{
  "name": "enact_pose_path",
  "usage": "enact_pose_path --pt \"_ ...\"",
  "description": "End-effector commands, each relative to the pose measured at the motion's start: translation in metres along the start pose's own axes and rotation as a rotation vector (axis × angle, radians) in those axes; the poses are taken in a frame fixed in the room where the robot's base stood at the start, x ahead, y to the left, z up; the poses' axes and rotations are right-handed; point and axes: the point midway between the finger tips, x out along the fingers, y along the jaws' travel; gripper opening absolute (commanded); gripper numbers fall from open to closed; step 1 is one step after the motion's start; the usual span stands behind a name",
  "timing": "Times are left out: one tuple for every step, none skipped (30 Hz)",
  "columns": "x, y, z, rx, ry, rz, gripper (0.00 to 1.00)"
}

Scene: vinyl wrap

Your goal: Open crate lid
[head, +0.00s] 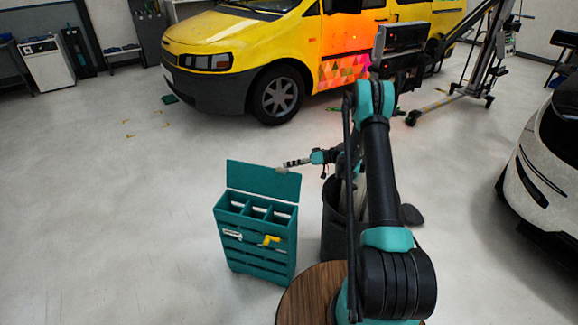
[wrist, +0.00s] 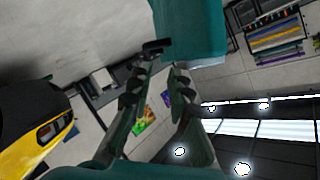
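The teal crate (head: 232,262) stands on the floor left of my arm, with open compartments along its top. Its lid (head: 262,180) stands raised at the crate's back, roughly upright. My gripper (head: 283,168) is at the lid's upper right edge. In the wrist view the teal lid (wrist: 192,28) fills the top middle, just beyond the fingertips of my gripper (wrist: 167,62). A gap shows between the two fingers, with nothing held in it. One dark fingertip overlaps the lid's edge in that view; I cannot tell whether it touches.
A yellow tool (head: 270,240) is on the crate's front. A dark bin (head: 333,222) stands right of the crate, and a round wooden top (head: 305,295) is in front. A yellow van (head: 240,40) is behind, a white car (head: 545,165) at right. The left floor is mostly clear.

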Motion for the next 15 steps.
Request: enact_pose_path --pt "-0.004 0.001 0.000 0.000 0.001 0.001 0.19" --pt "-0.006 0.001 0.000 0.000 0.001 0.001 0.19" --pt "-0.009 0.001 0.000 0.000 0.001 0.002 0.19" --pt "-0.011 0.001 0.000 0.000 0.002 0.002 0.19" --pt "-0.013 0.001 0.000 0.000 0.002 0.002 0.19" --pt "-0.015 0.002 0.000 0.000 0.002 0.002 0.19" --pt "-0.017 0.002 0.000 0.000 0.001 0.002 0.19" --pt "-0.019 0.002 0.000 0.000 0.001 0.001 0.19" --pt "-0.021 0.002 0.000 0.000 0.001 0.001 0.19" --pt "-0.023 0.002 0.000 0.000 0.001 0.001 0.19" --pt "-0.025 0.002 0.000 0.000 0.001 0.001 0.19" --pt "-0.027 0.002 0.000 0.001 0.001 0.001 0.19" --pt "-0.029 0.002 0.000 0.001 0.001 0.001 0.19" --pt "-0.031 0.003 0.000 0.001 0.001 0.002 0.19" --pt "-0.034 0.003 0.000 0.001 0.002 0.002 0.19"
